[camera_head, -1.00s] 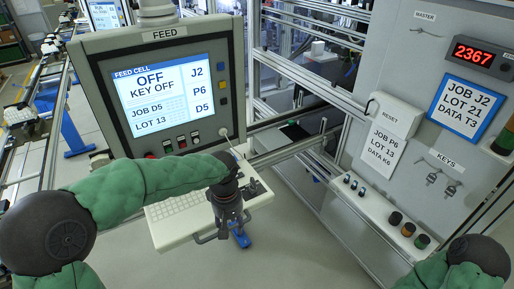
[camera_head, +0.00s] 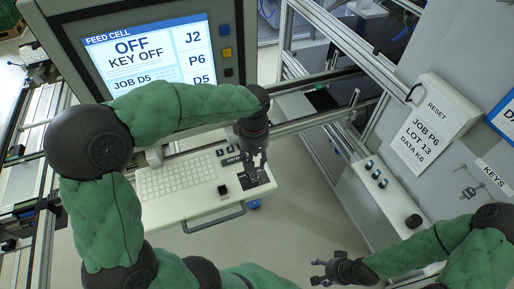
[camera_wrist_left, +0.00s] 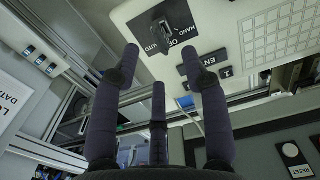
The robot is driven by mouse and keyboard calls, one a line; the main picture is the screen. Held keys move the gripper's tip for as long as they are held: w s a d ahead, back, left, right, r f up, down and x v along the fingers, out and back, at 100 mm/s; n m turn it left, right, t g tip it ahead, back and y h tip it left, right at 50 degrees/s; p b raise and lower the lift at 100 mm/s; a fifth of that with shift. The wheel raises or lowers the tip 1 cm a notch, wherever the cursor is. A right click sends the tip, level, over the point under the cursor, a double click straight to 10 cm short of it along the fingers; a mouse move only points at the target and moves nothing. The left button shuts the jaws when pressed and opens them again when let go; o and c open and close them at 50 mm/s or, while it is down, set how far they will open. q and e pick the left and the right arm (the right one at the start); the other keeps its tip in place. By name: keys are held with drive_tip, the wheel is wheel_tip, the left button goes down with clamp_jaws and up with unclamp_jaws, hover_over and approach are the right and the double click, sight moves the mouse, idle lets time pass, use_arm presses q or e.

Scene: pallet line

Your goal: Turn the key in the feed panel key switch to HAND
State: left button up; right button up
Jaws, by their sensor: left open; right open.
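The feed panel screen (camera_head: 150,50) reads OFF and KEY OFF. The key switch (camera_wrist_left: 163,28) shows in the left wrist view as a black plate marked HAND, OFF and AUTO on the panel's pale shelf. A dark piece stands out at its middle; the key's exact angle is hard to tell. My left gripper (camera_head: 254,172) hangs over the right end of that shelf and partly hides the switch. In the left wrist view its fingers (camera_wrist_left: 160,52) are spread and empty, with the switch just beyond the tips. My right gripper (camera_head: 330,272) is open and empty, low over the floor.
A white keyboard (camera_head: 175,180) lies on the shelf left of the switch, with a grey handle (camera_head: 215,219) along the shelf's front edge. Open floor lies between.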

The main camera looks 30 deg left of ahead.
sight(254, 173)
use_arm(q)
drive_tip(key=f, duration=0.6)
drive_tip(key=shift+w+f+p, duration=0.3)
drive_tip(key=shift+f+p, duration=0.1)
drive_tip(key=shift+f, duration=0.6)
drive_tip(key=shift+w+f, duration=0.1)
drive_tip(key=shift+f, duration=0.1)
drive_tip(key=c, duration=0.4)
clamp_jaws()
